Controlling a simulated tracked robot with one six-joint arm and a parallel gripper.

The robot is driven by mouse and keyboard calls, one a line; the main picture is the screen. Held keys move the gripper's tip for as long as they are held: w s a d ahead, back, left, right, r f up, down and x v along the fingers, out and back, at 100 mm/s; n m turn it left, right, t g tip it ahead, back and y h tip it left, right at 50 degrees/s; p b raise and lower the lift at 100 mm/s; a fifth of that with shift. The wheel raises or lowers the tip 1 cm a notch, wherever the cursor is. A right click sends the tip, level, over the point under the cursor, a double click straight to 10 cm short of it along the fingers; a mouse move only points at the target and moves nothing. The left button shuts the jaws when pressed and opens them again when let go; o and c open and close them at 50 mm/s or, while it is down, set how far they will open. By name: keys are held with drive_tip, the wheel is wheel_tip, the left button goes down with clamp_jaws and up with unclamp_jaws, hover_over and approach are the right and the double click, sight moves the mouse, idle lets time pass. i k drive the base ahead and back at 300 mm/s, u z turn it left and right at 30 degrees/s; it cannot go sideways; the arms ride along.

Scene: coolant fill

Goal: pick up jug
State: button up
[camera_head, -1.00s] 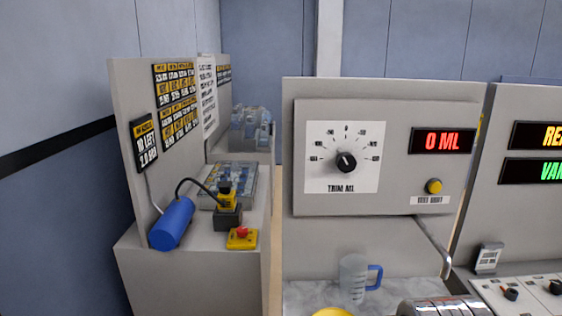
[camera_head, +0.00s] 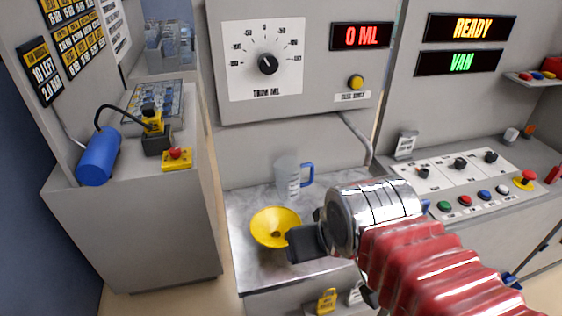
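The jug (camera_head: 288,180) is a clear measuring jug with a blue handle on its right side. It stands upright on the grey metal counter (camera_head: 245,195), near the panel's back wall. My gripper (camera_head: 300,243) is at the end of my red-sleeved arm, in front of the jug and nearer the camera, apart from it. Only a dark block of the gripper shows, side on, so its fingers cannot be told apart.
A yellow funnel (camera_head: 274,227) lies on the counter just left of my gripper. A metal spout pipe (camera_head: 357,137) comes down right of the jug. A button panel (camera_head: 470,190) stands at right. A blue cylinder (camera_head: 98,156) sits on the left bench.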

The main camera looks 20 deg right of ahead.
sight(287, 170)
drive_tip(key=u, duration=0.25)
drive_tip(key=k, duration=0.7)
drive_tip(key=u, duration=0.6)
drive_tip(key=k, duration=0.65)
drive_tip(key=u, duration=0.7)
drive_tip(key=i, duration=1.4)
drive_tip(key=z, duration=0.5)
